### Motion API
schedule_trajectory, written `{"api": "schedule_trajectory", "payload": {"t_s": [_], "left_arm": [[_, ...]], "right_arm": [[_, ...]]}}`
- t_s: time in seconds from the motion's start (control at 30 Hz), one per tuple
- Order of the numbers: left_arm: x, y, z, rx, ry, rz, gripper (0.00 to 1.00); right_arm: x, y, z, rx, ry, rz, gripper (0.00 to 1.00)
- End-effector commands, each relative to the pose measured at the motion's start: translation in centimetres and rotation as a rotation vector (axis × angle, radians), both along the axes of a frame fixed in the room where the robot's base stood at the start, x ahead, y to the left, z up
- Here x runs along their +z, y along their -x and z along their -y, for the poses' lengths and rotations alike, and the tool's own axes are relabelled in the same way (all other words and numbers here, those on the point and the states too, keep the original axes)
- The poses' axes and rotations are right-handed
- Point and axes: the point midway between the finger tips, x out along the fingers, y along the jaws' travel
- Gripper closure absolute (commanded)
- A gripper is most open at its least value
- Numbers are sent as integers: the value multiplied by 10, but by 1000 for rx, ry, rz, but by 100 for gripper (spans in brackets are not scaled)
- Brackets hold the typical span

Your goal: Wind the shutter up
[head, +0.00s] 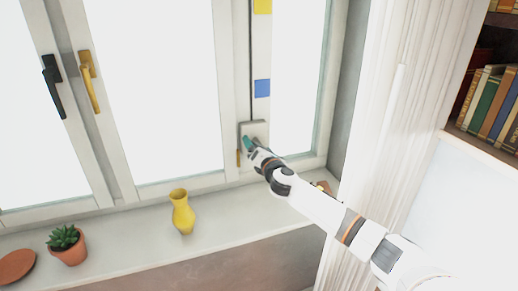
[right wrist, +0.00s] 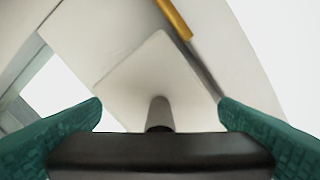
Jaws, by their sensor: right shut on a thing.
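A pale winder box (head: 258,128) is fixed low on the window frame, with a thin dark vertical line (head: 250,60) running up above it. My right gripper (head: 249,144) is at the front of this box. In the right wrist view, a grey shaft (right wrist: 159,113) comes out of the box's pale plate (right wrist: 135,75) to a dark bar-shaped handle (right wrist: 160,152). The teal fingers stand at both ends of the handle, shut on it. The handle is hidden by my gripper in the head view. No shutter slats show in the panes. My left gripper is out of view.
A brass piece (head: 238,157) sits close beside the box. Black (head: 53,85) and brass (head: 91,82) window handles are at left. A yellow vase (head: 182,212) and potted succulent (head: 68,245) stand on the sill. A white curtain (head: 400,100) hangs at right, near my arm.

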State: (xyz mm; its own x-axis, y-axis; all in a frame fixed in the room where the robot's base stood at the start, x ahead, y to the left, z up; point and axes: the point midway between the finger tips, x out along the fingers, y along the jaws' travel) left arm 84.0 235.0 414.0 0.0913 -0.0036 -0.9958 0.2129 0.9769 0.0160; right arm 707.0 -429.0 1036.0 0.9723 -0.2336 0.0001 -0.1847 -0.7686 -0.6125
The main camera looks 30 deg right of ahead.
Motion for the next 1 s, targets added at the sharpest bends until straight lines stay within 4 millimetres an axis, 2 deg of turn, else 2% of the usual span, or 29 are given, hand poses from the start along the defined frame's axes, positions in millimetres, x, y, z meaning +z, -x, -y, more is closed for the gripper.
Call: {"api": "schedule_trajectory", "payload": {"t_s": [1.0], "left_arm": [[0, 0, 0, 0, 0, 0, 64]], "right_arm": [[3, 0, -2, -1, -938, 223, 39]]}}
